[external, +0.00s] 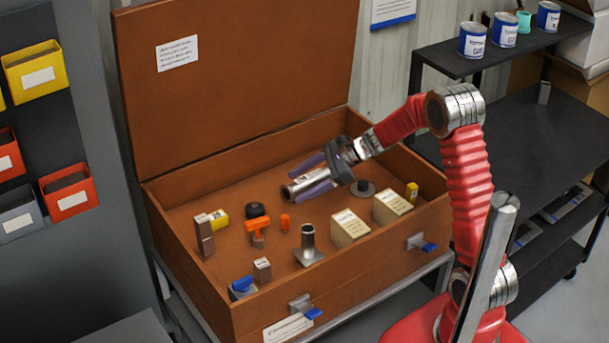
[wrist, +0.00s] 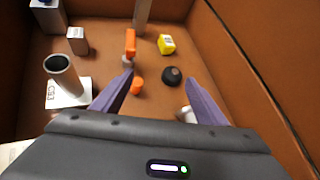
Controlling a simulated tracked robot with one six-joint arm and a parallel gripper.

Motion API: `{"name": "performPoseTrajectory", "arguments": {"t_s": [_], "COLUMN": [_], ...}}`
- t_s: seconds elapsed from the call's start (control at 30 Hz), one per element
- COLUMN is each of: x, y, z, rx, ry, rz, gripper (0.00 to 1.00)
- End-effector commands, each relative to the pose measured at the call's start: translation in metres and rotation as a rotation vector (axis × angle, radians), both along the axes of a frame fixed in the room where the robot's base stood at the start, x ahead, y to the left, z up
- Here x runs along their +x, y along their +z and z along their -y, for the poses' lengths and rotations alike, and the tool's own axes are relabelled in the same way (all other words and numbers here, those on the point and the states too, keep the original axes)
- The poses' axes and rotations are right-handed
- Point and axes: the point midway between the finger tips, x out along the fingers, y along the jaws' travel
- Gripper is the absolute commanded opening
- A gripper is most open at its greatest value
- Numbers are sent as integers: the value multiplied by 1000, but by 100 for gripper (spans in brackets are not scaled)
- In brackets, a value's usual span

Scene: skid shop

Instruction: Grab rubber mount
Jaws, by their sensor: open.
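The rubber mount appears to be the black, round, squat piece with a hole in its top (external: 256,210), standing on the floor of the brown case. In the wrist view it (wrist: 172,75) lies ahead of my gripper, between the lines of the fingers and nearer the right one. My gripper (external: 297,186) is over the case with its two purple fingers apart. In the wrist view the fingertips (wrist: 159,79) hold nothing. A dark flat disc with a stud (external: 364,188) lies beside the gripper body in the external view; it could also be a mount.
A small orange plug (wrist: 137,86), an orange-handled valve (wrist: 130,45) and a yellow block (wrist: 166,44) stand near the black piece. A silver tube (external: 292,191) shows by my fingers. A flanged pipe (external: 308,240) and cream boxes (external: 349,228) stand toward the case's front wall (external: 345,268).

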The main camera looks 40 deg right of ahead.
Motion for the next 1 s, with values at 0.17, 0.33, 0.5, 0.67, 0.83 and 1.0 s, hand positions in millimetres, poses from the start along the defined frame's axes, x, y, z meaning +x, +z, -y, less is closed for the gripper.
{"name": "performPoseTrajectory", "arguments": {"t_s": [0.17, 0.33, 0.5, 0.67, 0.83, 1.0], "x": [29, 41, 42, 42, 46, 57], "y": [-31, -43, -43, -43, -48, -61], "z": [13, 19, 19, 19, 12, -7], "rx": [111, 162, 166, 165, 165, 165], "ry": [-128, -187, -191, -189, -188, -187], "rz": [-81, -114, -116, -116, -116, -118], "gripper": [67, 67, 67, 67, 67, 67]}}
